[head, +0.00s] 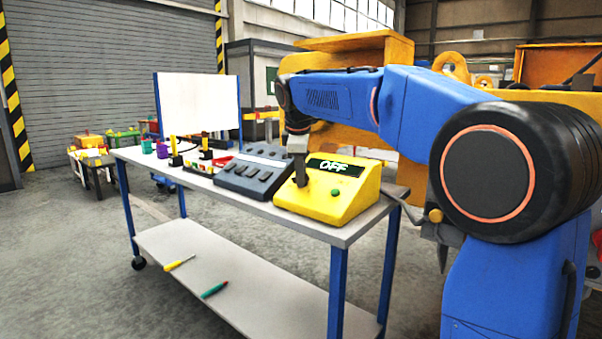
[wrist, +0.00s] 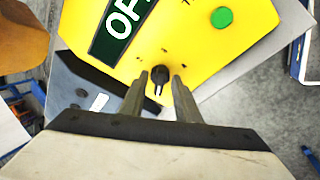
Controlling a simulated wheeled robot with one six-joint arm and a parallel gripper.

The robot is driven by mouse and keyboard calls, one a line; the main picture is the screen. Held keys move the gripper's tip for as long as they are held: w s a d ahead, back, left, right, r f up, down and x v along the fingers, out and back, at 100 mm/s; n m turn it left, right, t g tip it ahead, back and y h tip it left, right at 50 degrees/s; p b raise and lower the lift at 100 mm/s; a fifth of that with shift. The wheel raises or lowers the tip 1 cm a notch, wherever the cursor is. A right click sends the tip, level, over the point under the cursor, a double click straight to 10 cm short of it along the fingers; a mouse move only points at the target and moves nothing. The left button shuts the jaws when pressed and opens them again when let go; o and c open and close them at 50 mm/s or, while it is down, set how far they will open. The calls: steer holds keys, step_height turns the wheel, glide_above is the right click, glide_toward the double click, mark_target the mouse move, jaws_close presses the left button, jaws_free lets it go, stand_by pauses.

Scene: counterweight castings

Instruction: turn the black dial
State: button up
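The yellow control box (head: 345,205) stands at the near right end of the table, and its display (head: 334,168) reads OFF. The small black dial (wrist: 160,76) is on the box's sloped yellow face in the wrist view, with small dark marks around it. My gripper (head: 301,182) points down at this face. In the wrist view my gripper's two fingertips (wrist: 159,80) are apart, one on each side of the dial, with yellow showing between each finger and the dial. In the head view my gripper hides the dial. I cannot tell how deep the fingers reach around it.
A green button (wrist: 222,17) sits on the same face. A dark grey box (head: 252,173) stands left of the yellow box on the table (head: 310,228). Farther left are small coloured parts and a white board (head: 198,107). Two screwdrivers lie on the lower shelf (head: 235,265).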

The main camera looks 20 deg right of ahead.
steer(key=c, duration=0.7)
steer(key=m, duration=0.2)
steer(key=m+t, duration=0.1)
steer(key=m, duration=0.2)
steer(key=shift+s+a+f+m+h, duration=0.1)
steer(key=shift+s+a+m+h, duration=0.1)
steer(key=shift+m+h, duration=0.15)
steer(key=m+h, duration=0.1)
steer(key=m, duration=0.2)
steer(key=m+t, duration=0.1)
steer(key=m, duration=0.2)
steer(key=shift+a+f+h, duration=0.1)
steer(key=shift+a+h, duration=0.1)
steer(key=shift+h, duration=0.15)
steer(key=o, duration=0.7)
